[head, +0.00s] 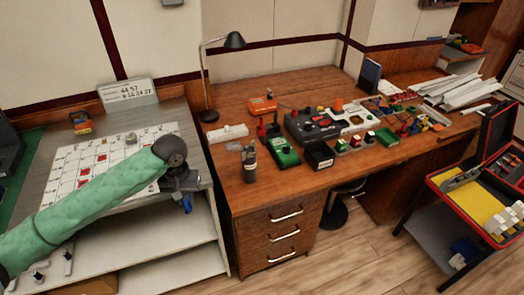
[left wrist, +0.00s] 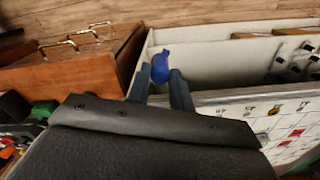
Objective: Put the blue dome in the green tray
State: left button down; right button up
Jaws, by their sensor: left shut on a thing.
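My left gripper (head: 186,198) hangs off the front right corner of the grey table, near the wooden desk's drawers. It is shut on a blue dome (left wrist: 160,66), which shows between the two fingertips in the left wrist view. The dome is also visible as a small blue spot (head: 187,206) below the gripper in the head view. A green box-like thing (head: 284,157) with dark parts on top sits at the desk's front left. My right gripper is not in view.
The grey table (head: 185,120) bears a white chart with red squares (head: 70,192). The wooden desk (head: 240,203) holds a black lamp (head: 209,80), a grey bottle (head: 249,163), a black device (head: 312,125) and several small coloured parts. An open red-edged case (head: 432,186) stands at right.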

aim_at(387, 137)
jog(key=i+l+z, duration=0.3)
jog(key=i+l, duration=0.45)
jog(key=l, duration=0.3)
jog(key=i+l+z, duration=0.3)
jog(key=i+l, duration=0.55)
